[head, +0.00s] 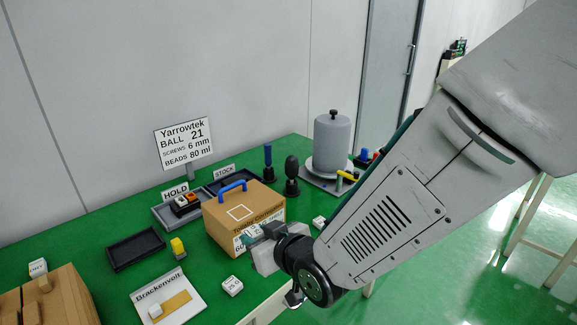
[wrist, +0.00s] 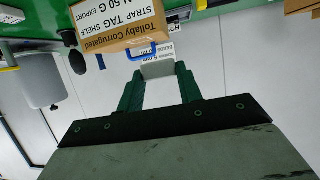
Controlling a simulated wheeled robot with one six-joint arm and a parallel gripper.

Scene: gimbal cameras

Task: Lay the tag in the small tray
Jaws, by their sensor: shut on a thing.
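My gripper (wrist: 158,72) is shut on a pale tag (wrist: 158,68), which sits between the green fingertips in the wrist view. Small print shows at its far edge. In the head view my gripper (head: 256,240) is in front of the cardboard box, and the tag is hard to separate from the box's label there. An empty, shallow black tray (head: 136,262) lies on the green table, left of the box. A grey tray (head: 162,214) by the HOLD sign has dark and orange items in it. A dark tray (head: 254,180) is by the STOCK sign. Which tray counts as small is unclear.
The cardboard box (head: 222,216) with a blue handle stands beside my gripper. A grey cylinder (head: 331,140) stands at the back right.

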